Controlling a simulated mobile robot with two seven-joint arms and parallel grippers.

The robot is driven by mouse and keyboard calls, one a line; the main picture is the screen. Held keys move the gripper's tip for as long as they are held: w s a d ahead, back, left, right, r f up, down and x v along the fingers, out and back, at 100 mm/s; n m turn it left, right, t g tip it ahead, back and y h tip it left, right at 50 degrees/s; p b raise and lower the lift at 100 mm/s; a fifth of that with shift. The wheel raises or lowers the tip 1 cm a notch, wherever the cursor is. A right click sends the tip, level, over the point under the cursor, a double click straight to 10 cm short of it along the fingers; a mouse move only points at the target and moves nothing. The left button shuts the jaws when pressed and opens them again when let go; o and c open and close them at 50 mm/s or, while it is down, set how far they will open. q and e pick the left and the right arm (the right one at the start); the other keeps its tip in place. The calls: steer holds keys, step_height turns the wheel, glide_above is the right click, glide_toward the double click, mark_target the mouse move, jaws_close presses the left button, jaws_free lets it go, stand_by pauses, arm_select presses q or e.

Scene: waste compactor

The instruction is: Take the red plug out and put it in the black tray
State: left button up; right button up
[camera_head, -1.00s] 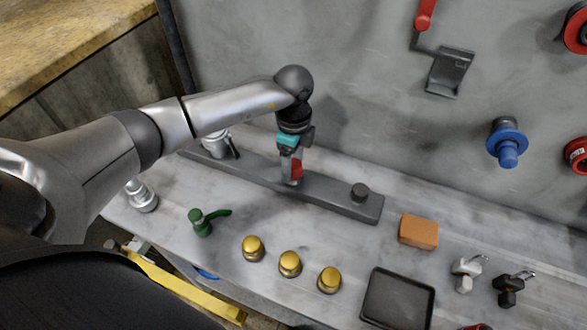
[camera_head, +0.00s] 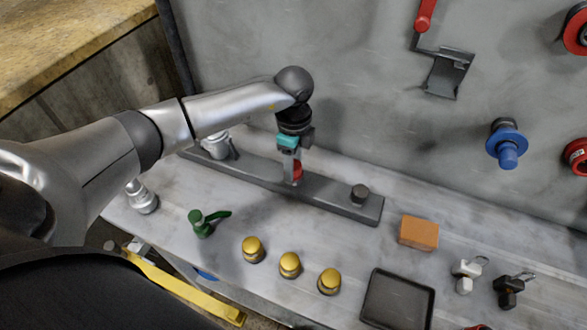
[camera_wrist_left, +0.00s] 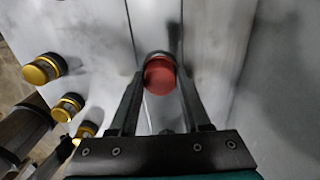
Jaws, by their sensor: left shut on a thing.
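The red plug (camera_head: 298,171) is at the long dark grey bar (camera_head: 334,196) on the bench. My left gripper (camera_head: 292,174) comes down over it from above and is shut on it. In the left wrist view the round red plug (camera_wrist_left: 160,76) sits between the two fingertips of my left gripper (camera_wrist_left: 161,82). I cannot tell whether the plug is still seated in the bar. The black tray (camera_head: 398,301) lies empty at the front of the bench, to the right of the gripper. My right gripper is not in view.
Several yellow-topped knobs (camera_head: 290,264) stand between the bar and the bench's front edge. A green handle (camera_head: 205,222) is to their left. An orange block (camera_head: 419,232) lies behind the tray. White (camera_head: 466,273) and black (camera_head: 510,288) padlock-like parts stand right of it.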

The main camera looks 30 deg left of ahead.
arm_select(q)
jaws_close()
steer(key=shift+r+n+p, duration=0.15)
steer(key=shift+n+p, duration=0.8)
steer(key=shift+n, duration=0.15)
steer(key=shift+n+p, duration=0.65)
steer(key=shift+n, duration=0.85)
steer(key=shift+n+p, duration=0.6)
steer(key=shift+p, duration=0.25)
steer(key=n+p, duration=0.2)
steer(key=shift+n, duration=1)
